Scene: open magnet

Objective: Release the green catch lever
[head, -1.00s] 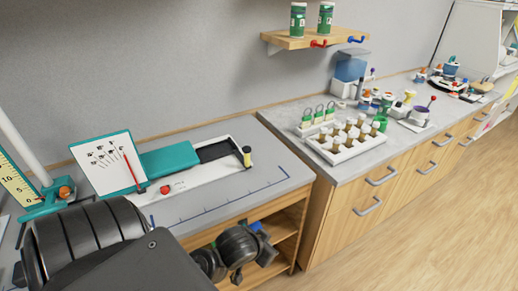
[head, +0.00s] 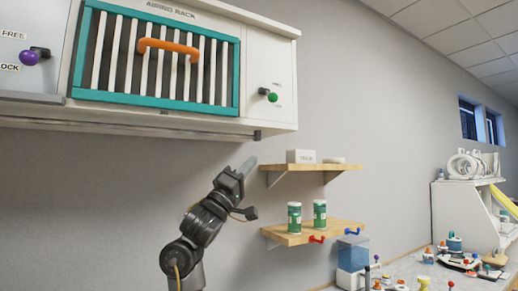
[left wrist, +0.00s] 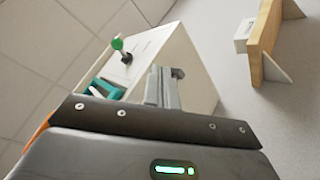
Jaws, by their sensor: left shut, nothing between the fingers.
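The green catch lever (head: 270,95) is a small green knob on a dark stem on the white right-hand front panel of the airing rack cabinet (head: 285,60). It also shows in the left wrist view (left wrist: 118,45), on the cabinet's front face. My left gripper (head: 249,165) is below the cabinet's underside, lower and slightly left of the lever, apart from it and pointing up. Its fingers (left wrist: 163,88) are shut and empty. Small lettering by the lever is too faint to read. My right gripper is not in view.
The rack's teal-framed barred door (head: 155,60) has an orange handle (head: 168,48). A purple knob (head: 29,58) is at far left. Wooden shelves (head: 310,167) with green cans (head: 294,217) are right of my arm. Wall between cabinet and shelves is clear.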

